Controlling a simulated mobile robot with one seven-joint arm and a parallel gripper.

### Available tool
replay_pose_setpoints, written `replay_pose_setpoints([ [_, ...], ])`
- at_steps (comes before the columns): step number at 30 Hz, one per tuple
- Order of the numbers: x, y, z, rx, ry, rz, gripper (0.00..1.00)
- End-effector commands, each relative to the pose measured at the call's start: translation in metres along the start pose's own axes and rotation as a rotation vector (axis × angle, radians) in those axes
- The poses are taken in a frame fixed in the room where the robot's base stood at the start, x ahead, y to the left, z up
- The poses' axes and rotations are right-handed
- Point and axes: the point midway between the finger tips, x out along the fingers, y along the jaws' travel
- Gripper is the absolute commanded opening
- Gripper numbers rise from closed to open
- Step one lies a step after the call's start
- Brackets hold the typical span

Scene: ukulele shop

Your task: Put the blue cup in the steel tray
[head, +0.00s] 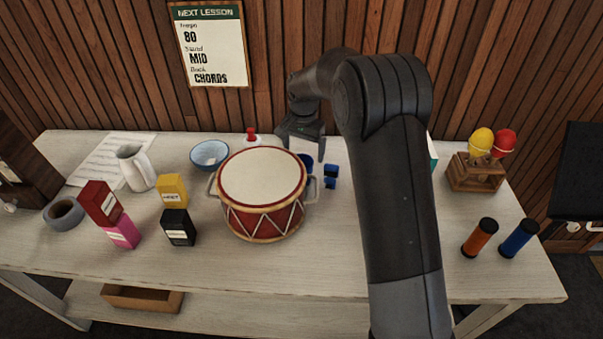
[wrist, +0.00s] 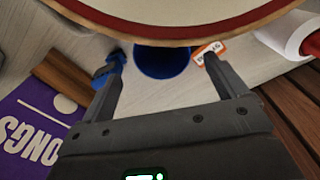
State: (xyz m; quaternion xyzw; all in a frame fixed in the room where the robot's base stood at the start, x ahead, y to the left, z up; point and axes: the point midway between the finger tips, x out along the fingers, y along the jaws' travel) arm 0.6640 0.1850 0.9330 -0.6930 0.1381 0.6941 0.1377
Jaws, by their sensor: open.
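The blue cup (wrist: 162,62) shows between my fingertips in the wrist view, partly covered by the drum's rim. In the head view only a bit of the blue cup (head: 307,160) shows behind the drum's right side. My gripper (wrist: 163,72) is open, pointing at the cup with one finger on each side; whether they touch it I cannot tell. I cannot make out the steel tray in either view; my arm hides part of the table.
A red drum (head: 262,190) stands close in front of the cup. A small blue object (head: 331,176) lies to the right. A blue bowl (head: 209,154) and coloured boxes (head: 178,226) stand left. Two shakers (head: 480,238) and a wooden maraca holder (head: 476,174) stand right.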

Motion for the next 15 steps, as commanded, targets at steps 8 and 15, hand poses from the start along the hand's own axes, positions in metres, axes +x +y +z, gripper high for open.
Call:
replay_pose_setpoints([
  [8,0.019,-0.002,0.002,-0.001,-0.001,0.001,0.9],
  [15,0.055,-0.004,0.005,-0.001,-0.001,0.002,0.9],
])
